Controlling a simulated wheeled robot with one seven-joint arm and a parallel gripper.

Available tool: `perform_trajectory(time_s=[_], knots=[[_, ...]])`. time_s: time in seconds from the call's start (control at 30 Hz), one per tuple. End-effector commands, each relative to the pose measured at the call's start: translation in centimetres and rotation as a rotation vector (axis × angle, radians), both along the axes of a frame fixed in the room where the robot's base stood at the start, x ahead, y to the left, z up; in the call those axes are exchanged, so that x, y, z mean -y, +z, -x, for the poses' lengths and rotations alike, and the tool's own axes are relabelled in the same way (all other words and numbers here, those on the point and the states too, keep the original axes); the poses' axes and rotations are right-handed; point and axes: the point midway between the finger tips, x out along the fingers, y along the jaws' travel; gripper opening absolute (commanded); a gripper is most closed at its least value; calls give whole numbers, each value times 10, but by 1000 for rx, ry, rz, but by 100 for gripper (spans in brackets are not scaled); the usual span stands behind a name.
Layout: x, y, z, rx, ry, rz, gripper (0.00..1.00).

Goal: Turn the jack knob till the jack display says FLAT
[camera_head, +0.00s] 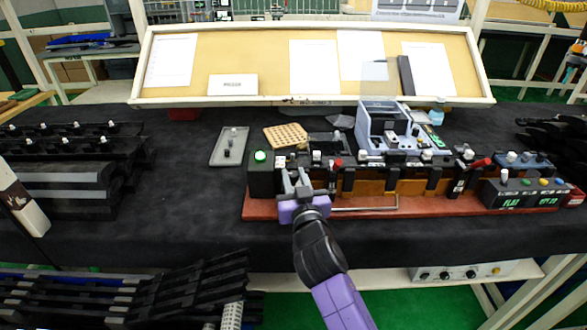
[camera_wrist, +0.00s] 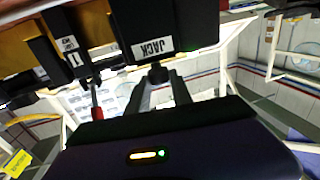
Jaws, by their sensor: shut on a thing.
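The black jack box (camera_head: 262,180) stands at the left end of the red-based fixture, with a round green light on top. In the wrist view its white label reads JACK (camera_wrist: 153,47). Just below the label, the dark jack knob (camera_wrist: 158,74) sits between the fingertips of my gripper (camera_wrist: 158,88). In the head view my gripper (camera_head: 294,180) is at the box's front right side, and the knob is hidden there. The jaws are shut on the knob. A dark control box (camera_head: 516,192) at the right end has two small green displays; their text is too small to read surely.
The fixture's red base (camera_head: 430,206) runs right from my gripper, with clamps and red-tipped levers along it; a metal bar handle (camera_head: 365,207) lies close by. A grey tray (camera_head: 230,146) sits behind left. Black racks (camera_head: 70,175) fill the left. Dark table is clear between.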

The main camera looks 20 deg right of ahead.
Motion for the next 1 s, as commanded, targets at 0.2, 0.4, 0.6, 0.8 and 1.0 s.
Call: perform_trajectory(time_s=[0.2,0.4,0.6,0.8,1.0], knots=[[2,1,0,-1,36,0,0],[1,-1,0,-1,48,0,0],[1,-1,0,-1,48,0,0],[1,-1,0,-2,48,0,44],[1,-1,0,-1,48,0,48]])
